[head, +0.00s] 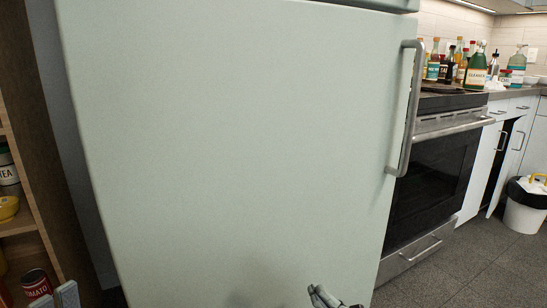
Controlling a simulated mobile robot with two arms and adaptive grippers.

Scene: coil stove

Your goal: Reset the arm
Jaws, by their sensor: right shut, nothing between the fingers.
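My right gripper (325,297) is at the bottom edge, right of centre, in front of the lower part of the pale green fridge door (240,140). Its fingers are shut with nothing between them. Part of it and its arm are cut off by the frame.
The fridge door fills the middle, with a metal handle (405,110) on its right. A stove (430,185) stands beyond it, with several bottles (475,65) behind. A wooden shelf (50,200) holds cans at left. A white bin (524,210) stands at far right. The floor (450,275) at lower right is clear.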

